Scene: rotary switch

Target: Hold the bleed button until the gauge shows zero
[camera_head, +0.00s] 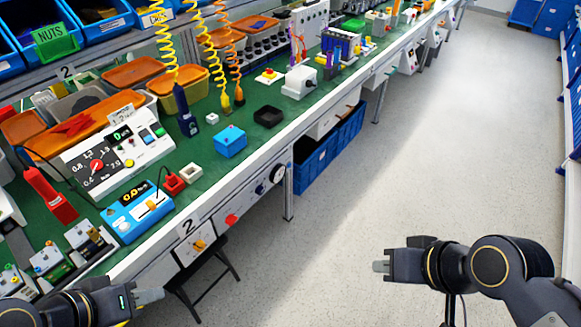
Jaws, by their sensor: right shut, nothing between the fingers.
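A round white-faced gauge with a dark rim (277,173) sits on the front edge of the green workbench (190,150). Its reading is too small to tell. Left of it on the same edge are a dark round part (261,187) and a red button-like part (232,219); I cannot tell for sure which is the bleed button. My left gripper (150,296) is at the lower left, in front of the bench edge and touching none of these parts. Its jaws are seen too unclearly to judge. My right gripper (380,266) is shut and empty over the floor, well right of the bench.
A blue tester (140,209), a blue box (230,141) and a black tray (268,116) stand on top. Blue bins (325,160) sit below. The floor (330,215) at right is clear.

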